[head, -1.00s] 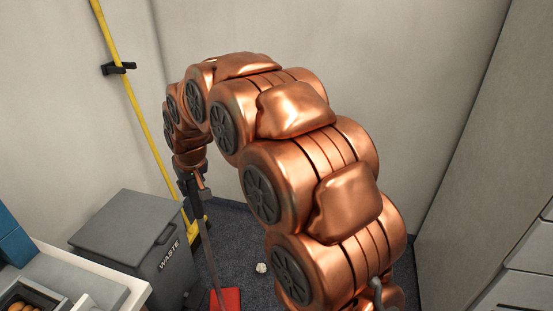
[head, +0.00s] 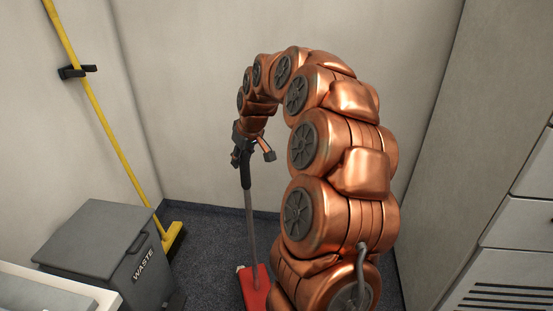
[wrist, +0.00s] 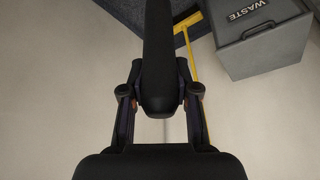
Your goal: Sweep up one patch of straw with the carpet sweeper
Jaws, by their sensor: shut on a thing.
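The carpet sweeper has a red head (head: 256,291) on the floor and a thin grey pole rising to a black handle (head: 247,170). My gripper (head: 244,150) is shut on the top of this handle. In the wrist view the black handle (wrist: 157,40) stands between the fingers of my gripper (wrist: 158,95). A small pale bit (head: 240,268), perhaps straw, shows at the left back edge of the red head; the head may hide part of it. My arm hides the floor to the right of the head.
A grey waste bin (head: 110,250) stands to the left, with a yellow broom (head: 100,125) leaning on the wall behind it. A pale counter (head: 60,285) is at front left. Drawers (head: 515,235) stand at right. Dark carpet is open between bin and sweeper.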

